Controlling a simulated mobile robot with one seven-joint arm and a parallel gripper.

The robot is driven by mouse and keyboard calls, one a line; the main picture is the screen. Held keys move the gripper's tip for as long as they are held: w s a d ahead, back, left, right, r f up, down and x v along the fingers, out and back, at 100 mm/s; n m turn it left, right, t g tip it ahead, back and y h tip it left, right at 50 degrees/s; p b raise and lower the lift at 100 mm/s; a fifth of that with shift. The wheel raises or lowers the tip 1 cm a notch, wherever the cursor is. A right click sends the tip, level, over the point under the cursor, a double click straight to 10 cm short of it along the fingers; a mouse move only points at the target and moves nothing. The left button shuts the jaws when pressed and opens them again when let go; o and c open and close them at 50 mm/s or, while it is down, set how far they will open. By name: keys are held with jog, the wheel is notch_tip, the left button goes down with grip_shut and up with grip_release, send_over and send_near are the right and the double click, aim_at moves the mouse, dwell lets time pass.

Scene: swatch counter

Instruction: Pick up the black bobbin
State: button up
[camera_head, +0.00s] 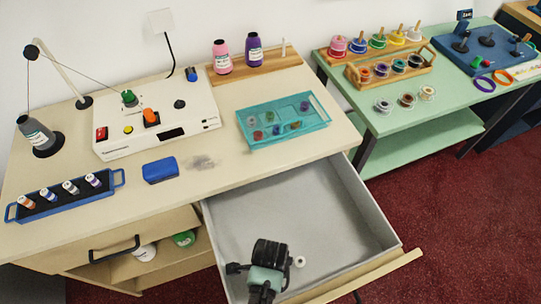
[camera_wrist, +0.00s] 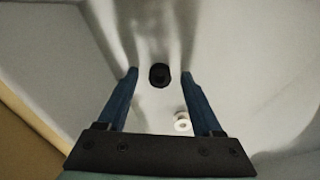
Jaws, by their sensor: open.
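The black bobbin (camera_wrist: 160,75) lies on the drawer floor in the wrist view, showing as a small round black piece. My gripper (camera_wrist: 159,78) is open, with one blue finger to each side of the bobbin in this view. A gap shows between the bobbin and each finger; I cannot tell the height between them. In the head view my gripper (camera_head: 267,262) is over the open drawer (camera_head: 290,208), and the black bobbin is hidden there, probably behind my gripper.
A white bobbin (camera_wrist: 182,122) lies near the right finger; it also shows in the head view (camera_head: 300,262). Drawer walls surround my gripper, with the wooden drawer front (camera_head: 375,274) at lower right. The drawer's far part is bare. A blue tray of spools (camera_head: 65,198) stands on the counter.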

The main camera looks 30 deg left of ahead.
grip_shut()
jog(key=shift+r, duration=0.1)
dwell(0.3)
